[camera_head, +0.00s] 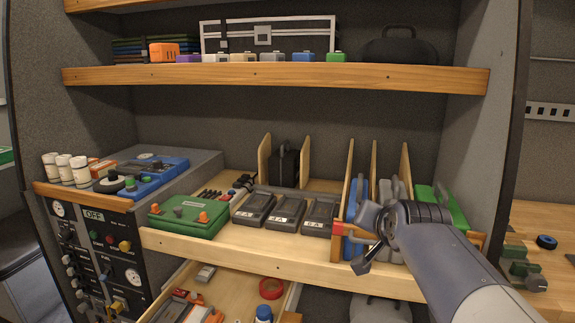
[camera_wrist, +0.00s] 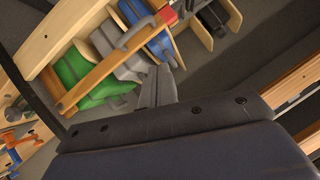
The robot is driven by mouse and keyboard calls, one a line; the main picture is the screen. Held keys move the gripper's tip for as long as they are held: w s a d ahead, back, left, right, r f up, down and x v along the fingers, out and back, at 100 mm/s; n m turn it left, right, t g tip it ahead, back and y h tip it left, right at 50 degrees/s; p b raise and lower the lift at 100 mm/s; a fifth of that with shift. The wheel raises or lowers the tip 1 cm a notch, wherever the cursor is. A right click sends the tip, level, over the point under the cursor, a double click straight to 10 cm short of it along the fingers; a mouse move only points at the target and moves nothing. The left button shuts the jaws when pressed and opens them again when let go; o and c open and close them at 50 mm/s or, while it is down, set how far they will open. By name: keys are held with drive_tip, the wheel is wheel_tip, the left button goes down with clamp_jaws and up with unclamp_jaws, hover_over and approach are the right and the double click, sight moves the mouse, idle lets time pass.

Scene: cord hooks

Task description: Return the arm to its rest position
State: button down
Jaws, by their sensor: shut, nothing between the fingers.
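My arm (camera_head: 455,270) reaches in from the lower right of the head view, in front of the right end of the middle shelf. My gripper (camera_head: 361,266) is at its far end, pointing down and left. Its fingers look closed, with nothing seen between them. In the wrist view the gripper's fingers (camera_wrist: 159,84) lie together at the centre. The arm hides part of the blue case (camera_head: 357,190), the grey case (camera_head: 391,190) and the green case (camera_head: 445,207), which stand between wooden dividers.
The middle shelf's front edge (camera_head: 250,262) runs close behind my gripper. A green box (camera_head: 188,217) and several dark devices (camera_head: 286,210) sit left of it. An open drawer (camera_head: 225,291) juts out below, holding a red tape roll (camera_head: 270,288). The upper shelf (camera_head: 275,76) overhangs.

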approach(369, 236)
wheel_tip(369, 236, up, 3)
drive_tip(key=w+a, duration=0.1)
drive_tip(key=a, duration=0.1)
drive_tip(key=shift+w+f+b, duration=0.3)
drive_tip(key=shift+f+b, duration=0.15)
drive_tip(key=shift+f, duration=0.4)
drive_tip(key=shift+w+f+b, duration=0.3)
drive_tip(key=shift+f+b, duration=0.15)
drive_tip(key=shift+f, duration=0.4)
drive_tip(key=shift+w+f+b, duration=0.3)
drive_tip(key=shift+f+b, duration=0.15)
drive_tip(key=shift+f, duration=0.35)
